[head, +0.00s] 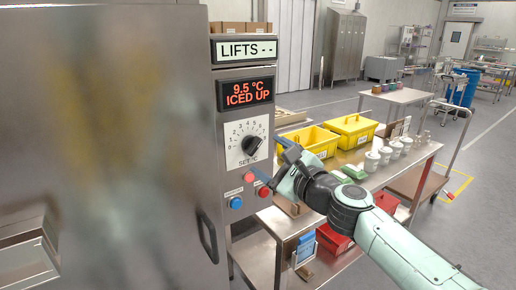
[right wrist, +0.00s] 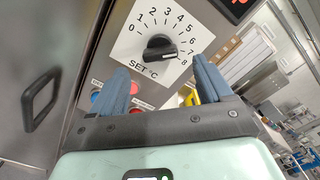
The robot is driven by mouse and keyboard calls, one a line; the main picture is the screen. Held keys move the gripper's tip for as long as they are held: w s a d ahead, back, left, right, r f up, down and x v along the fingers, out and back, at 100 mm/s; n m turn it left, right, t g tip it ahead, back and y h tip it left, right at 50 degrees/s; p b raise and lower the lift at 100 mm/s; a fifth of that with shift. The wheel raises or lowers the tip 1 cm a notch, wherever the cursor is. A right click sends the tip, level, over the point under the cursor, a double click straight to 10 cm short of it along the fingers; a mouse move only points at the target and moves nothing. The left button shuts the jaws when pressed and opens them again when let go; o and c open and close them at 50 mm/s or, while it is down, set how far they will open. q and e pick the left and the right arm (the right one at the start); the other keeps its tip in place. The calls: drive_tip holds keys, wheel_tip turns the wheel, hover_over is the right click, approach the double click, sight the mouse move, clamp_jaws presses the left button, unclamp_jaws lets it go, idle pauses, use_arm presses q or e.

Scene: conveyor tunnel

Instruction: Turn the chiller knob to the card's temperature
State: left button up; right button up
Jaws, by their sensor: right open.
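The black chiller knob (head: 251,146) sits on a white dial plate marked SET °C on the steel cabinet's control column. In the right wrist view the knob (right wrist: 160,48) shows a white pointer mark towards the 7 to 8 end of the scale. The display (head: 245,93) above reads 9.5 °C ICED UP. My right gripper (head: 267,158) is open just in front of the dial. Its two fingers (right wrist: 160,75) stand apart below the knob in the wrist view, with nothing between them. My left gripper is out of view.
Red buttons (head: 264,191) and a blue button (head: 236,203) sit just below the dial. A black door handle (head: 208,238) sticks out lower left. A bench with yellow bins (head: 351,131) and white cups (head: 384,155) stands right of the column.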

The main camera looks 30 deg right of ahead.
sight(257, 148)
drive_tip(key=w, duration=0.2)
drive_tip(key=w+p, duration=0.1)
drive_tip(key=w, duration=0.2)
drive_tip(key=shift+w+a, duration=0.2)
drive_tip(key=shift+w, duration=0.05)
drive_tip(key=c, duration=1)
